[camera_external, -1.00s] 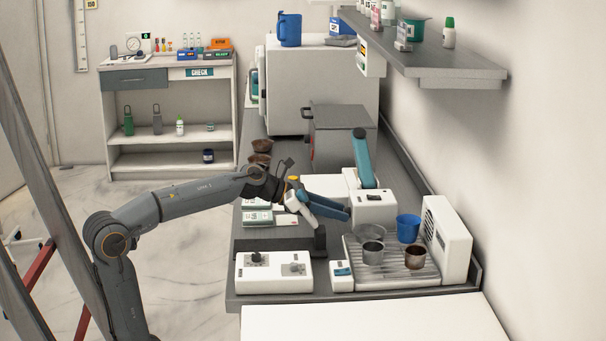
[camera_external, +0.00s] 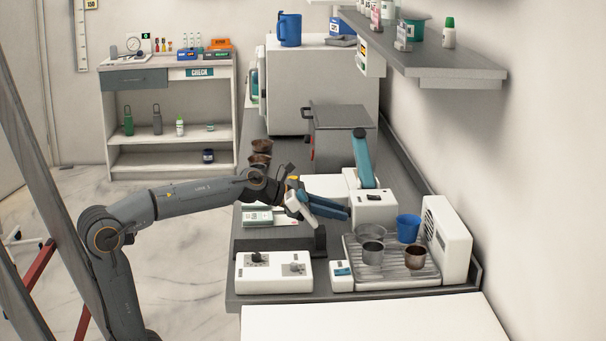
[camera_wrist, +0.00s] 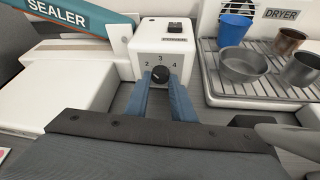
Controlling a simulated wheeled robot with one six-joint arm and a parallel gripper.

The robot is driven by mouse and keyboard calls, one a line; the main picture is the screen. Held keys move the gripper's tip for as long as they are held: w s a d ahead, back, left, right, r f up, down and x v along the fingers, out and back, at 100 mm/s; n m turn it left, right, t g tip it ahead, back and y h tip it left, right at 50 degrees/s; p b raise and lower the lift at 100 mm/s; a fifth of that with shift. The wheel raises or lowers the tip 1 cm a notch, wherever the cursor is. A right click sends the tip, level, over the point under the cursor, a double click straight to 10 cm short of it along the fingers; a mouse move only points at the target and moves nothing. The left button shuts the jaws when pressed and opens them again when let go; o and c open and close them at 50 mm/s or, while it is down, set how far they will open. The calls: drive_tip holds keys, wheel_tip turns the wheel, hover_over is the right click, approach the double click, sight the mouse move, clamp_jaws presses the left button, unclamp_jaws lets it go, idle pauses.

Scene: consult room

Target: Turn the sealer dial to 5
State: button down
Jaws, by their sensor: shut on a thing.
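The sealer (camera_external: 374,208) is a white unit with a teal arm (camera_external: 362,160), labelled SEALER in the wrist view (camera_wrist: 60,14). Its black dial (camera_wrist: 160,75) is on the front face, with 2, 3 and 4 readable around its top. The 5 is not visible, and I cannot read which number the dial points to. My gripper (camera_wrist: 160,84) has its blue fingers on both sides of the dial, shut on it. In the external view my gripper (camera_external: 347,213) reaches the sealer's front from the left, and the dial is hidden.
A dryer rack (camera_external: 400,276) with metal cups and a blue cup (camera_external: 408,228) stands right of the sealer. A white box with black knobs (camera_external: 274,272) sits nearer the camera. A grey lidded bin (camera_external: 341,140) stands behind. A shelf (camera_external: 430,62) overhangs at upper right.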

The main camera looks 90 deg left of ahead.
drive_tip(key=shift+d+f+m+t+y+p, duration=0.1)
drive_tip(key=shift+m+t+y+p, duration=0.2)
drive_tip(key=shift+m+y+p, duration=0.8)
drive_tip(key=shift+m+b, duration=0.3)
drive_tip(key=shift+b, duration=0.15)
drive_tip(key=c, duration=1.5)
unclamp_jaws()
